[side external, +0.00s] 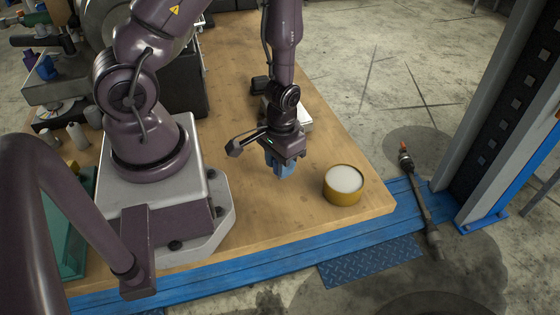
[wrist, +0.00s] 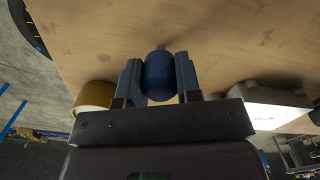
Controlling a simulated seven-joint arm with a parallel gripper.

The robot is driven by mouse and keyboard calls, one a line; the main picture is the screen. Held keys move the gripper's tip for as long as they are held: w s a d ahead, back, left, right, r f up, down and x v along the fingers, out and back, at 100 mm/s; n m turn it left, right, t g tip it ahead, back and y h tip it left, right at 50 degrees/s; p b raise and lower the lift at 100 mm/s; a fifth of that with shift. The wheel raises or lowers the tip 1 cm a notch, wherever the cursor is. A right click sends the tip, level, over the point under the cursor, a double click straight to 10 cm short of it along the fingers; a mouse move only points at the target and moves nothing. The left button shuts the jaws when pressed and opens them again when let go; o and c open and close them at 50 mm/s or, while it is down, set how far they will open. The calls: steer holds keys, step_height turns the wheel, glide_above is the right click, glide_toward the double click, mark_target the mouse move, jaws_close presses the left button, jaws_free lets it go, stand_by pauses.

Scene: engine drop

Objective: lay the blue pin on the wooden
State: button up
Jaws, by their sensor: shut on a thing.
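The blue pin (wrist: 160,75) is between the two fingers of my gripper (wrist: 159,84) in the wrist view, with its rounded body toward the camera and a narrow tip beyond. My gripper is shut on it. In the side view my gripper (side external: 280,172) points down over the wooden table (side external: 240,220), left of the yellow tin; the pin is hard to tell from the bluish fingers there. Whether the pin touches the wood cannot be told.
A round yellow tin (side external: 344,196) with a white top stands near the table's right corner. A white-topped object (side external: 304,116) lies behind my gripper. Small cylinders (side external: 78,134) stand at the far left. The wood in front of my gripper is clear to the blue edge beam (side external: 250,268).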

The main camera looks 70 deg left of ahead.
steer(key=shift+f, duration=0.1)
steer(key=o, duration=0.9)
steer(key=shift+s+d+r+m+t, duration=0.55)
steer(key=shift+r+m+t, duration=0.35)
steer(key=shift+r, duration=4.5)
steer(key=shift+s+d+r+m+t, duration=0.55)
steer(key=shift+r+t, duration=0.55)
steer(key=shift+r, duration=4.3)
steer(key=shift+s+d+r+m+t, duration=0.5)
steer(key=shift+r+m+t, duration=0.45)
steer(key=shift+r, duration=4.45)
steer(key=shift+s+a, duration=0.1)
